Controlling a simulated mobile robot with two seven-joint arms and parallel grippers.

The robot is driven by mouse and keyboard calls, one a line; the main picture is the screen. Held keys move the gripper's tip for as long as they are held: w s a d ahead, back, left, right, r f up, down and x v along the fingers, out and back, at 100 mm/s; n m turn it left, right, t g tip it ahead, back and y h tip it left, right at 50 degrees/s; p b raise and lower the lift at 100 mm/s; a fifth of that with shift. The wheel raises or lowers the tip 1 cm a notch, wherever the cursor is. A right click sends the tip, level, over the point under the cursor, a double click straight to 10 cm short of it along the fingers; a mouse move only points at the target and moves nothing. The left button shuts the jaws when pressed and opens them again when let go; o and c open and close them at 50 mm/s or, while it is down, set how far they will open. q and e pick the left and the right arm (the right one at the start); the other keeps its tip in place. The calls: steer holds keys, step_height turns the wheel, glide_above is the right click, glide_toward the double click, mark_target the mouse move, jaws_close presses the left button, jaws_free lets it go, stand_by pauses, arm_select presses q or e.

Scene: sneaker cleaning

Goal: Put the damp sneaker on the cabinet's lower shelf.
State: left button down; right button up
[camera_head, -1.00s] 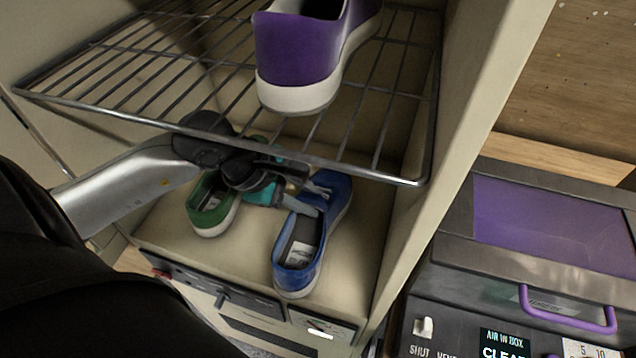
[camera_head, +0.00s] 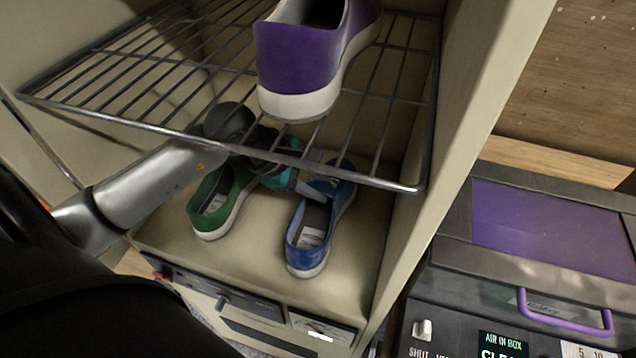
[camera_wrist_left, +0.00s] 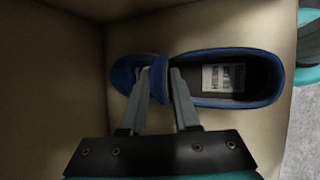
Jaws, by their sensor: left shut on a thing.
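The blue sneaker (camera_head: 313,230) is upright on the cabinet's lower shelf (camera_head: 265,255), under the wire rack, with its heel toward the front. It also shows in the left wrist view (camera_wrist_left: 225,62). My left gripper (camera_head: 318,192) reaches in under the rack from the left and is shut on the blue sneaker at its tongue, as the left wrist view (camera_wrist_left: 160,75) shows. Part of the gripper is hidden behind the rack. Whether the sole rests fully on the shelf is hard to tell. My right gripper is not in view.
A green sneaker (camera_head: 222,200) stands left of the blue one, close to my left arm. A purple sneaker (camera_head: 300,60) sits on the wire rack (camera_head: 130,85) above. The cabinet's side wall (camera_head: 440,150) bounds the right. A dark box with a purple lid window (camera_head: 545,230) stands outside.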

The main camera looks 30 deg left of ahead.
mark_target(304, 199)
arm_select(q)
steer(key=c, duration=0.6)
jaws_free()
steer(key=shift+c, duration=0.2)
steer(key=shift+s+a+r, duration=0.2)
steer(key=shift+s+r, duration=0.05)
steer(key=shift+r, duration=0.2)
steer(key=shift+s+a, duration=0.65)
steer(key=shift+s, duration=0.3)
steer(key=s+a+p, duration=0.3)
steer(key=s+a, duration=0.2)
steer(key=s, duration=0.3)
steer(key=shift+a, duration=0.35)
